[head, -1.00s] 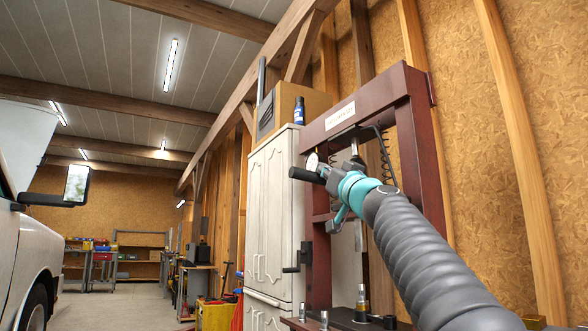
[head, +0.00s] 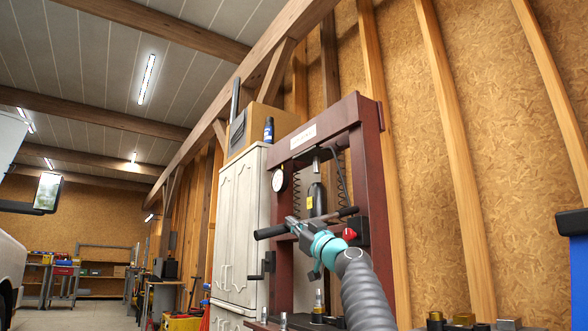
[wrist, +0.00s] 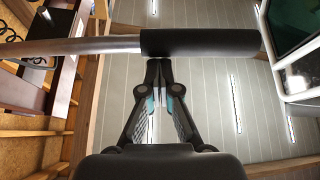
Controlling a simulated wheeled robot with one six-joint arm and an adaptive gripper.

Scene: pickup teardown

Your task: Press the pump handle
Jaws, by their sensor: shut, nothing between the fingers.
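The pump handle is a metal rod with a thick black grip (head: 270,232), on the dark red press frame (head: 371,170). In the wrist view the black grip (wrist: 205,43) and bare rod (wrist: 95,46) run across the top of the picture. My gripper (head: 293,222) is shut and empty beside the grip's inner end. In the wrist view my gripper (wrist: 159,62) has its fingertips together right at the grip's lower edge. I cannot tell whether they touch it. The handle's pivot is partly hidden by my arm in the head view.
A round gauge (head: 279,180) hangs at the press's left upright. A pale cabinet (head: 240,225) stands left of the press, with a cardboard box (head: 262,125) and a blue bottle (head: 268,130) on top. Part of a white vehicle (head: 38,262) is at the far left.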

